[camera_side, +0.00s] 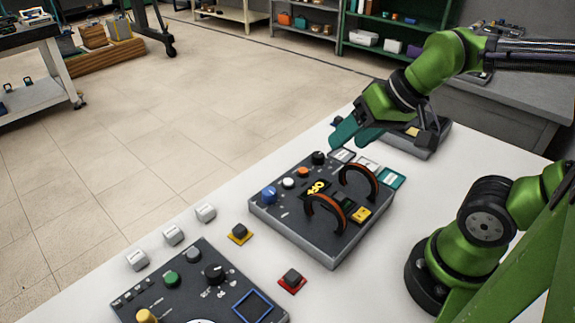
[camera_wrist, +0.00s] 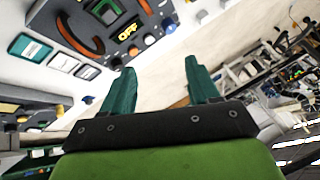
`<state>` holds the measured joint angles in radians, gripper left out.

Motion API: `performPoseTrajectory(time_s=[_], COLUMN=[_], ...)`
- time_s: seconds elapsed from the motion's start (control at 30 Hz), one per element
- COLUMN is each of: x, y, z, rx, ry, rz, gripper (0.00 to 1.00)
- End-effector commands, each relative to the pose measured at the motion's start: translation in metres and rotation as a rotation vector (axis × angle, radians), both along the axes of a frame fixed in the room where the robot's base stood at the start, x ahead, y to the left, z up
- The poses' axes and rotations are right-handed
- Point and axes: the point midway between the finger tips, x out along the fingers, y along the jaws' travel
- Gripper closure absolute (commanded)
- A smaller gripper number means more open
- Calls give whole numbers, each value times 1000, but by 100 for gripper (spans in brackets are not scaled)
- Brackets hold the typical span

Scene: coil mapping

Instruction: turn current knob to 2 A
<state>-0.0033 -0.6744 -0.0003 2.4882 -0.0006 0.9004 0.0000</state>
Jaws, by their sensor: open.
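A dark control box (camera_side: 310,235) stands on the white table, with a yellow "OFF" display (camera_side: 316,187). A row of knobs runs along its edge: blue (camera_side: 268,194), white (camera_side: 288,183), orange (camera_side: 302,171) and black (camera_side: 319,157). I cannot read which is the current knob. The box also shows at the top of the wrist view, with its "OFF" display (camera_wrist: 128,32). My gripper (camera_side: 346,140) is above the box's far end, close to the black knob in the side view. Its two teal fingers are apart and empty in the wrist view (camera_wrist: 160,66).
Two arched orange-black handles (camera_side: 326,214) (camera_side: 359,181) rise from the box. A second panel (camera_side: 195,285) with a black dial (camera_side: 214,273) lies nearer. Small yellow (camera_side: 240,233) and red (camera_side: 292,281) based switches sit between. White blocks (camera_side: 173,235) line the table's left edge.

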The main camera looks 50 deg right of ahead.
Motion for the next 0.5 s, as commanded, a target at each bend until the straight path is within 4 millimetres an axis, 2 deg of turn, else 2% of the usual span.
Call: performPoseTrajectory(time_s=[0.17, 0.37, 0.5], x=[44, 103, 144], y=[-7, -23, -39], z=[-5, -15, -29], rx=[-74, -251, -376], ry=[138, 327, 472], rz=[57, 274, 466], gripper=[40, 40, 40])
